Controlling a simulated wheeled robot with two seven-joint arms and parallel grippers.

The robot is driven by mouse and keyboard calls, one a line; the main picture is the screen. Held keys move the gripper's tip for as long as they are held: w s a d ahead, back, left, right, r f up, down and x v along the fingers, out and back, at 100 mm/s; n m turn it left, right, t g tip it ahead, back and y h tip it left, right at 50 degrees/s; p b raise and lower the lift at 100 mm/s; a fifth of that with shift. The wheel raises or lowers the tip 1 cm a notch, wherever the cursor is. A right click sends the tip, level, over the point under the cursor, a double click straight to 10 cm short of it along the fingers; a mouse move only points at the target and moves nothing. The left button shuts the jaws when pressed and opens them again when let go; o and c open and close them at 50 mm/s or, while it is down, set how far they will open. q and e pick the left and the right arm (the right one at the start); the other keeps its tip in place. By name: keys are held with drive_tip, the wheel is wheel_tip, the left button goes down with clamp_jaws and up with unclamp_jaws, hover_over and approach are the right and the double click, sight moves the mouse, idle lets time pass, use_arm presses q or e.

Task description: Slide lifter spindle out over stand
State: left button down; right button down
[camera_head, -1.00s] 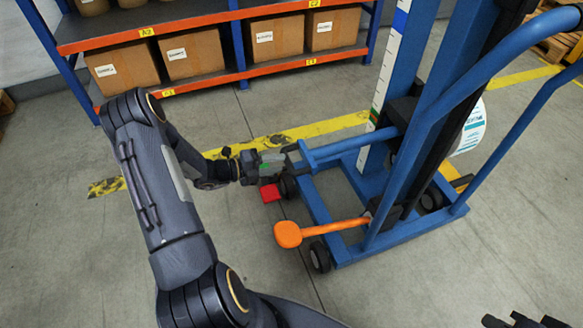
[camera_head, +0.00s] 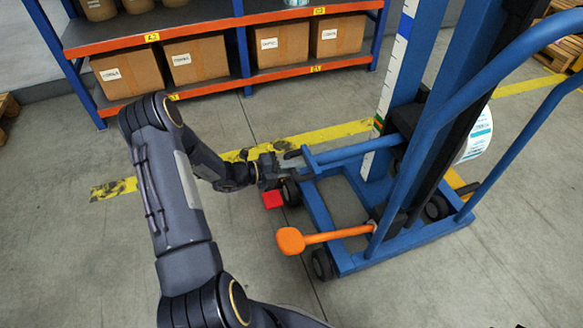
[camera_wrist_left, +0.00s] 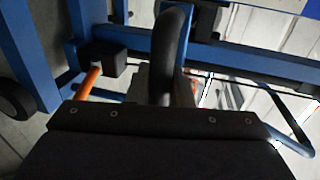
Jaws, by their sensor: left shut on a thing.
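The blue lifter (camera_head: 350,262) stands on small wheels at the right, with a tall mast and long curved handles. My left gripper (camera_head: 280,164) is shut on the black grip (camera_head: 293,154) at the end of a blue bar on the lifter. In the left wrist view the dark grip (camera_wrist_left: 172,45) runs down between the fingers. A white roll with teal print (camera_head: 478,136) shows behind the mast. The spindle and the stand cannot be made out; the mast hides what bears the roll. My right gripper is out of view.
An orange lever (camera_head: 291,240) juts from the lifter toward me. A small red block (camera_head: 272,199) shows below my left gripper. A shelf rack (camera_head: 200,88) with cardboard boxes stands at the back. A yellow floor line (camera_head: 310,137) crosses behind; the floor at front left is clear.

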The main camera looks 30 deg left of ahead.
sight(363, 148)
use_arm(q)
drive_tip(key=shift+w+d, duration=0.4)
drive_tip(key=r+x, duration=0.1)
drive_tip(key=x, duration=0.6)
drive_tip(key=r+x, duration=0.2)
drive_tip(key=x, duration=0.5)
drive_tip(key=d+r+x, duration=0.1)
drive_tip(key=x, duration=0.6)
drive_tip(key=shift+w+d+r, duration=0.1)
drive_tip(key=shift+w, duration=0.35)
drive_tip(key=shift+w+d, duration=0.35)
drive_tip(key=shift+w, duration=0.1)
drive_tip(key=shift+r, duration=0.15)
